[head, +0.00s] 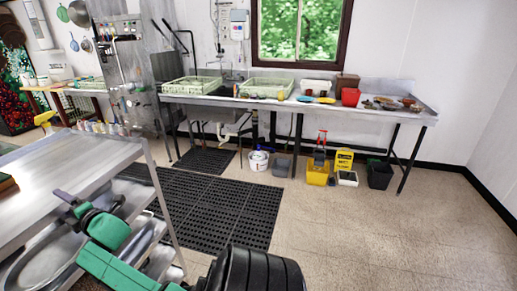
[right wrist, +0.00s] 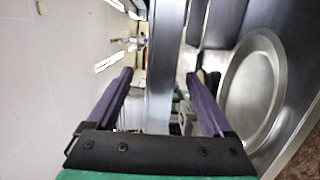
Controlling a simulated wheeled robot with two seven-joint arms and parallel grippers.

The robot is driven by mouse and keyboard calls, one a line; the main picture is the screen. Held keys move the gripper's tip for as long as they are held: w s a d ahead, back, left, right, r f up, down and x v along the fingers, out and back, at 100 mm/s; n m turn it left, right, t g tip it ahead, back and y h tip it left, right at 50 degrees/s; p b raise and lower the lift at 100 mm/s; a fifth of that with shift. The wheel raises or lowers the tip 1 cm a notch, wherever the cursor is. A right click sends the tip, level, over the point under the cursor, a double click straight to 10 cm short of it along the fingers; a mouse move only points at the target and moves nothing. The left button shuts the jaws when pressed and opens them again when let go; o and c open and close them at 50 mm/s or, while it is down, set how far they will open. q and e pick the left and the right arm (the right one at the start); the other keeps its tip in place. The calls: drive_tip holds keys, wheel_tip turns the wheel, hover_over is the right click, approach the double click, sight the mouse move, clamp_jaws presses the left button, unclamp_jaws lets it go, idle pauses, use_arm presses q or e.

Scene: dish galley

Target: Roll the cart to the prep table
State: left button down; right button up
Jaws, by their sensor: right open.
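The cart is a steel trolley with a flat top (head: 85,165) and lower shelves, at the left of the head view. My right gripper (head: 68,204), with purple fingers and a green body, is at the cart's near top edge. In the right wrist view, its fingers (right wrist: 162,85) are open, with a straight metal bar of the cart (right wrist: 165,60) showing between them. I cannot tell whether they touch it. A wooden-legged table (head: 38,88) stands far left at the back; a long steel sink table (head: 345,107) runs along the wall. Neither is labelled as the prep table. My left gripper is not in view.
A large round steel dish (right wrist: 255,90) lies beside the bar. Black rubber mats (head: 215,205) cover the floor right of the cart. A yellow mop bucket (head: 317,174), a yellow sign and other buckets stand below the sink table. The tan floor (head: 390,230) at right is clear.

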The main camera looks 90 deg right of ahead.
drive_tip(key=shift+w+a, duration=0.2)
drive_tip(key=shift+a, duration=0.3)
drive_tip(key=shift+s+r+p, duration=0.1)
drive_tip(key=shift+s+p, duration=0.15)
drive_tip(key=shift+p, duration=0.05)
drive_tip(key=d+p+v, duration=0.1)
drive_tip(key=p+v, duration=0.5)
drive_tip(key=v, duration=0.5)
drive_tip(key=shift+s+d, duration=0.35)
drive_tip(key=shift+s, duration=0.2)
